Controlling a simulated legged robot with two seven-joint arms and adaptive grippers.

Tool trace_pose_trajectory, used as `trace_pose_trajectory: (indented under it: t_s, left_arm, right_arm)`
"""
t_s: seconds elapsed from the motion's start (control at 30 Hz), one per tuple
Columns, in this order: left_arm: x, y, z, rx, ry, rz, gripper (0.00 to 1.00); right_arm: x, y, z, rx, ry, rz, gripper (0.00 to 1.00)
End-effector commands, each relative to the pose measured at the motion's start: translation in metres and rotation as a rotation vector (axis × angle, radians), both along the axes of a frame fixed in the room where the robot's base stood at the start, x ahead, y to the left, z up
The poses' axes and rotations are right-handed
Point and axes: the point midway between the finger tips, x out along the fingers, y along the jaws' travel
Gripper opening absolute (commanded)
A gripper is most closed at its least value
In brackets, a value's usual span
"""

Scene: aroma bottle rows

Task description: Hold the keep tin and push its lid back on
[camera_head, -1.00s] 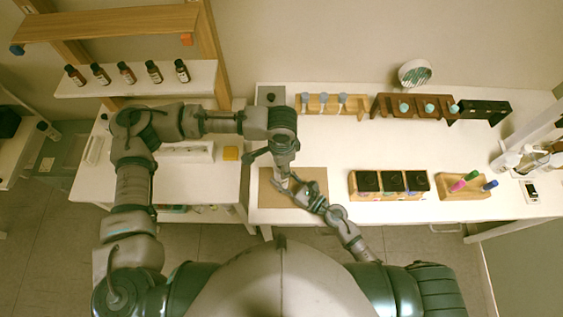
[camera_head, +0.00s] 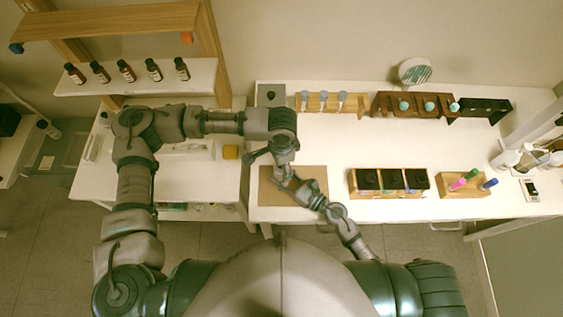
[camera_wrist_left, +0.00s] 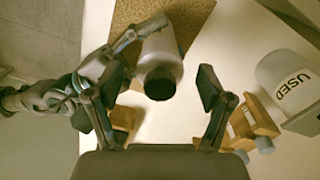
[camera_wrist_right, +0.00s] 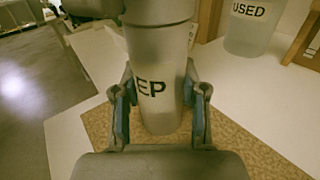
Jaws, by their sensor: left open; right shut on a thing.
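The keep tin is a grey cylinder whose label shows "EP" in the right wrist view (camera_wrist_right: 158,88). My right gripper (camera_wrist_right: 160,125) is shut on its sides, over the brown mat. In the left wrist view the tin (camera_wrist_left: 172,50) shows a dark round end (camera_wrist_left: 160,84) facing the camera. I cannot tell if this is a seated lid or the open mouth. My left gripper (camera_wrist_left: 162,92) is open, its fingers apart on either side of that end. In the head view my left gripper (camera_head: 270,166) is above my right gripper (camera_head: 292,186), and the tin is mostly hidden.
The brown mat (camera_head: 315,172) lies at the white table's front left. A clear jar labelled "USED" (camera_wrist_left: 285,82) stands near the tin. Dark-topped blocks in a wooden tray (camera_head: 352,190) and a pen holder (camera_head: 462,192) are to the right. Wooden racks (camera_head: 385,102) line the back.

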Motion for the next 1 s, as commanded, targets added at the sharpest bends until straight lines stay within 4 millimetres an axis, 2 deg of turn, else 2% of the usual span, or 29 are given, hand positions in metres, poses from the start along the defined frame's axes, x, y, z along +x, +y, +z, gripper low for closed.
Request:
trace_pose_trajectory:
  t_s: [0.17,0.6,0.8,1.0]
  left_arm:
    - [0.001,-0.001,0.016,-0.002,-0.004,0.0,0.8]
    - [0.002,-0.001,0.102,-0.002,-0.002,0.0,0.8]
    - [0.002,-0.001,0.117,0.0,0.001,0.0,0.8]
    - [0.002,-0.001,0.119,0.0,0.001,0.0,0.8]
  right_arm:
    - [0.0,0.0,-0.001,-0.002,0.003,0.0,0.0]
    - [0.0,0.0,-0.001,-0.002,0.003,0.0,0.0]
    - [0.0,0.0,-0.001,-0.002,0.003,0.0,0.0]
    - [0.0,0.0,-0.001,-0.002,0.003,0.0,0.0]
